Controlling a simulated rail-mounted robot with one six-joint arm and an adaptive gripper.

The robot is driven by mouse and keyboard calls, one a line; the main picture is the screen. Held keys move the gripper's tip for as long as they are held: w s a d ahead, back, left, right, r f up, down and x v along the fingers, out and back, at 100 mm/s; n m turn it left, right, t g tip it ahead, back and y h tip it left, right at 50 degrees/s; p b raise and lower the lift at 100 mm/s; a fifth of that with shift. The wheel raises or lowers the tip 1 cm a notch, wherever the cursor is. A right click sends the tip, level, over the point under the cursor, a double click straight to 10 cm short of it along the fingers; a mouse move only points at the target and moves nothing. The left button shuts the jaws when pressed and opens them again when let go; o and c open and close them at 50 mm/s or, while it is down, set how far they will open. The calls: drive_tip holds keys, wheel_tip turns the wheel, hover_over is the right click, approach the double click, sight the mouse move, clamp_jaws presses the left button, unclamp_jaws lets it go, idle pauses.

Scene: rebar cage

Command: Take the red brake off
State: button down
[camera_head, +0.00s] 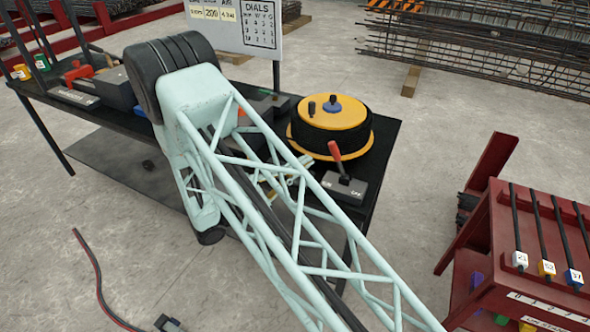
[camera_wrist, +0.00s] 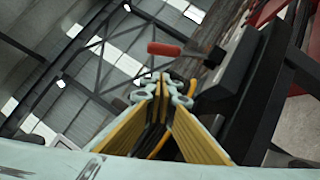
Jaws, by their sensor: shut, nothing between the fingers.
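A lever with a red handle (camera_head: 335,152) rises from a dark grey box (camera_head: 345,188) at the near right corner of the black table; it looks like the red brake. The handle is tilted up and to the left. In the wrist view the red handle (camera_wrist: 164,49) lies just beyond my fingertips, with a gap between. My gripper (camera_wrist: 162,84) is shut and empty, its yellow fingers together. In the head view my gripper (camera_head: 287,183) is mostly hidden behind my pale green lattice arm, left of the lever box.
A black and yellow drum (camera_head: 331,125) with knobs stands right behind the lever. A dial sign (camera_head: 236,22) stands at the back. Boxes and another red part (camera_head: 78,74) sit on the table's left. A red rack (camera_head: 500,220) with rods stands at right, across open floor.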

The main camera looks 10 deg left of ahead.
sight(339, 161)
drive_tip(key=shift+w+d+r+b, duration=0.1)
drive_tip(key=shift+d+r, duration=0.25)
drive_tip(key=shift+d, duration=0.5)
drive_tip(key=shift+w+d+r+b, duration=0.1)
drive_tip(key=shift+d+r, duration=0.3)
drive_tip(key=shift+d, duration=0.4)
drive_tip(key=shift+w+d+r+b, duration=0.1)
drive_tip(key=shift+d+r, duration=0.25)
drive_tip(key=shift+d, duration=0.5)
